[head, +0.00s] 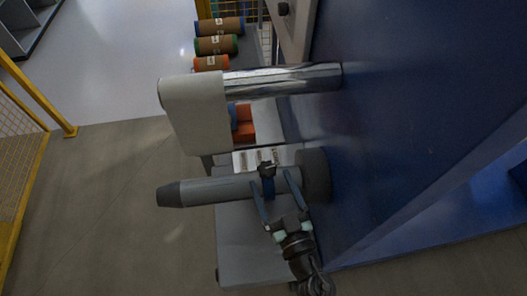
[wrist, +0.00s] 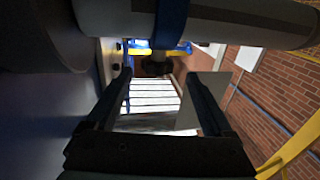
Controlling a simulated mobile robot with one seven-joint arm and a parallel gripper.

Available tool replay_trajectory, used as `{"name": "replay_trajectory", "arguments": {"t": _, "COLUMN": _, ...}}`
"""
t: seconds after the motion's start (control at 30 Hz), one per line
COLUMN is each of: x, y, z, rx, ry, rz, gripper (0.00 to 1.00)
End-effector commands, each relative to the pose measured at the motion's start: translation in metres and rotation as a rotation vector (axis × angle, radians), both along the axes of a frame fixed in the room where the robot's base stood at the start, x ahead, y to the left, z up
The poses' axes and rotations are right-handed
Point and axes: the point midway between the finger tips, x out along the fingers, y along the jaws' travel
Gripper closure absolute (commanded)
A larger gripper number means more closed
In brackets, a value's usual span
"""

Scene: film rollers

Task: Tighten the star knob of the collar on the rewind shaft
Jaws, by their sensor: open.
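The rewind shaft (head: 220,189) is a grey bar with a dark tapered end, running left from a dark round hub. A blue collar (head: 268,188) sits around it, with a black star knob (head: 267,168) on its upper side in the head view. In the wrist view, the collar (wrist: 172,22) crosses the shaft at the top, and the dark knob (wrist: 155,66) shows between the fingertips. My gripper (head: 270,178) is open, one finger on each side of the collar and knob. I see no finger touching the knob; depth is hard to tell.
A big blue panel (head: 420,110) stands close on the right. Several brown rolls with coloured ends (head: 217,45) lie at the top. Open floor (head: 95,200) is at left.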

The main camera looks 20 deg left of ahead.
Motion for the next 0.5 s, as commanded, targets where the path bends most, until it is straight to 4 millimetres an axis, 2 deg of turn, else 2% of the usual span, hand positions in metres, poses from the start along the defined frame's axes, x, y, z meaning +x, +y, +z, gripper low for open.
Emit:
{"name": "replay_trajectory", "arguments": {"t": 0.1, "x": 0.02, "y": 0.018, "z": 0.002, "rx": 0.001, "ry": -0.002, "rz": 0.001, "gripper": 0.14}}
{"name": "replay_trajectory", "arguments": {"t": 0.23, "x": 0.037, "y": 0.035, "z": 0.002, "rx": 0.0, "ry": -0.003, "rz": 0.0, "gripper": 0.14}}
{"name": "replay_trajectory", "arguments": {"t": 0.5, "x": 0.054, "y": 0.052, "z": 0.001, "rx": 0.0, "ry": -0.003, "rz": -0.002, "gripper": 0.14}}
